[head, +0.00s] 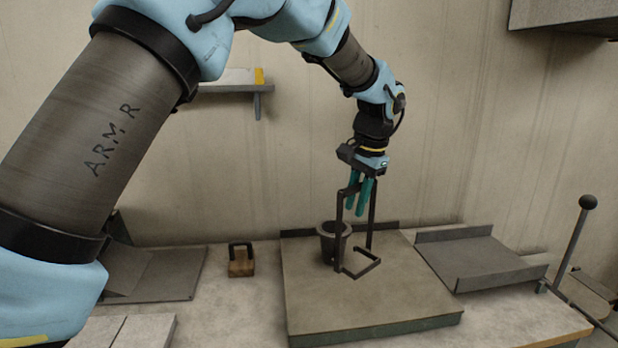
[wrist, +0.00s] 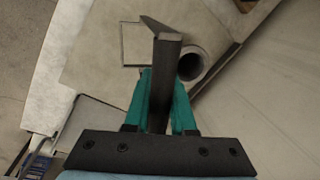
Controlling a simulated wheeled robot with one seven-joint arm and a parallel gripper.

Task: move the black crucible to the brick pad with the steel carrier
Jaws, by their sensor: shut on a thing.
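The black crucible (head: 327,246) is a dark grey open cup standing upright on a large raised slab; it also shows in the wrist view (wrist: 191,67). My gripper (head: 360,197) is shut on the top of the steel carrier (head: 371,228), a dark frame with two uprights and an open lower loop. The carrier hangs upright. Its left upright passes in front of the crucible, and its loop appears beside the crucible; whether they touch cannot be told. The teal fingers show in the wrist view (wrist: 160,100). Pale flat blocks (head: 125,331) at lower left may be the brick pad.
The large slab (head: 390,306) has a clear front half. A dark tray (head: 480,258) lies to its right, with a knobbed lever (head: 573,243) beyond. A small wooden block with a handle (head: 241,265) and a grey sloped plate (head: 160,278) lie left. A wall stands behind.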

